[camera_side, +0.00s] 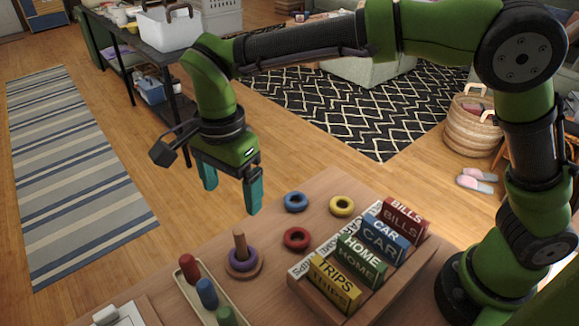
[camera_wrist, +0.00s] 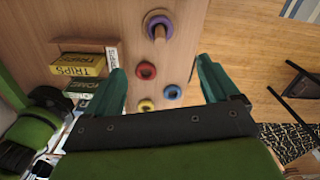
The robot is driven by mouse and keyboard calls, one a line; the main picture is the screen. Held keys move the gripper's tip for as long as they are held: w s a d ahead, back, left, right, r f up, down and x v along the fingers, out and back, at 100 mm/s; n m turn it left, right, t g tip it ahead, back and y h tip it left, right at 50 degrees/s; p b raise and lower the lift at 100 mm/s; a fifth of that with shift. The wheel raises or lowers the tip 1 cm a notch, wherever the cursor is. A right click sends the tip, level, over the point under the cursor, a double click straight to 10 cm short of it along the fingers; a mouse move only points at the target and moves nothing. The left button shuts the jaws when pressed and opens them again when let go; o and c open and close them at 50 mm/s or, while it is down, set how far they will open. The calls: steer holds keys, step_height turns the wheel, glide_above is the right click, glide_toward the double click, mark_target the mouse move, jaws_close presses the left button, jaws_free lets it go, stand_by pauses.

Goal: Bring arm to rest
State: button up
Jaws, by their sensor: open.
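My gripper (camera_side: 231,192) is open and empty, with its two teal fingers apart and pointing down. It hangs in the air at the far left edge of the wooden table (camera_side: 318,195), above and behind the peg stand. In the wrist view my gripper (camera_wrist: 165,80) shows its fingers on either side of the lower middle, with nothing held between them. My green arm reaches across from its base at the right of the side view.
A wooden peg (camera_side: 240,245) carries a purple ring (camera_side: 243,260). Loose blue (camera_side: 295,202), red (camera_side: 296,238) and yellow (camera_side: 342,206) rings lie on the table. A rack holds labelled blocks, including TRIPS (camera_side: 334,287). A tray (camera_side: 183,285) holds coloured cylinders.

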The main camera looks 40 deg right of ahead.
steer(key=s+d+r+n+t, duration=0.1)
steer(key=s+d+n+t, duration=0.1)
steer(key=d, duration=0.6)
steer(key=s+d+r+n+t+y, duration=0.1)
steer(key=s+d+r+n+t, duration=0.1)
steer(key=s+d+n, duration=0.3)
steer(key=s+d+r+n+t+y, duration=0.1)
steer(key=s+d, duration=0.5)
steer(key=d, duration=0.6)
steer(key=r+n+t, duration=0.1)
steer(key=n+t, duration=0.1)
steer(key=n, duration=0.1)
steer(key=shift+s+d+r, duration=0.15)
steer(key=shift+s+r, duration=0.05)
steer(key=shift+r, duration=0.05)
